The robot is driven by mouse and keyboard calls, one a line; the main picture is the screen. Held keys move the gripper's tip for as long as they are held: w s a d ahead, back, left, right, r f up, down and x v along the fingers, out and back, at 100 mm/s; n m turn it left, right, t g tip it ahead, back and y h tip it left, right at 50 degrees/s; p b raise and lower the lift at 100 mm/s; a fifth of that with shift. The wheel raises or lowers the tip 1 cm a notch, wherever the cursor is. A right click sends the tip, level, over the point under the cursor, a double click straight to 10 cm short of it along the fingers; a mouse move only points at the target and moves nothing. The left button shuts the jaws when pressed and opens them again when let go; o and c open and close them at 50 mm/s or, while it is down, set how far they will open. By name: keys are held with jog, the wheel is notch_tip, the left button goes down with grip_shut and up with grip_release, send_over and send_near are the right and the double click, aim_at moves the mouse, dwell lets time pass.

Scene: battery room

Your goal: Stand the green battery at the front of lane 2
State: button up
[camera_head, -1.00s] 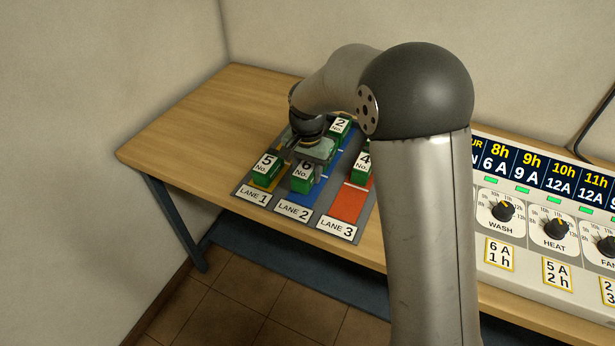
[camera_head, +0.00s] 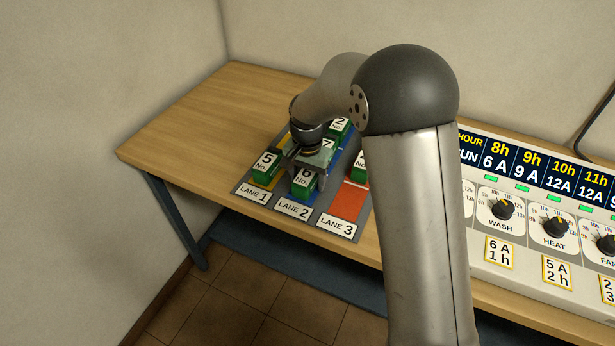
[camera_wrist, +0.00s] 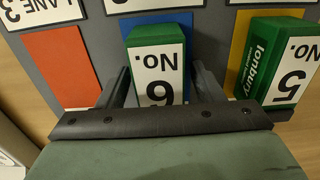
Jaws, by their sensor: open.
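The green battery marked No. 6 (camera_head: 303,183) is at the front of blue lane 2 (camera_head: 322,182), behind the LANE 2 label (camera_head: 293,208). Its white number face and green front show. My gripper (camera_head: 304,170) is over it from behind. In the wrist view, the open fingers (camera_wrist: 160,85) are on either side of battery 6 (camera_wrist: 157,38), with a narrow gap visible at least on the left. Whether either finger touches it is unclear. The lower part of the battery is hidden by the gripper's dark crossbar.
Green battery 5 (camera_head: 266,168) is close by in yellow lane 1. Batteries 7 (camera_head: 328,146) and 2 (camera_head: 340,126) are farther back. Another battery (camera_head: 359,171), partly hidden by my arm, is in lane 3, whose red front (camera_head: 347,202) is clear. A control panel (camera_head: 530,215) is at right.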

aim_at(308, 173)
notch_tip(308, 173, up, 12)
jog(key=s+d+r+n, duration=0.2)
jog(key=s+d, duration=0.9)
jog(key=s+d+f+n, duration=0.1)
jog(key=s+d+f, duration=0.1)
jog(key=s, duration=0.6)
jog(key=s+d+f+n, duration=0.1)
jog(key=s+d+f, duration=0.1)
jog(key=s+d, duration=0.3)
jog(key=s+b, duration=0.1)
jog(key=s, duration=0.2)
jog(key=shift+d+f, duration=0.2)
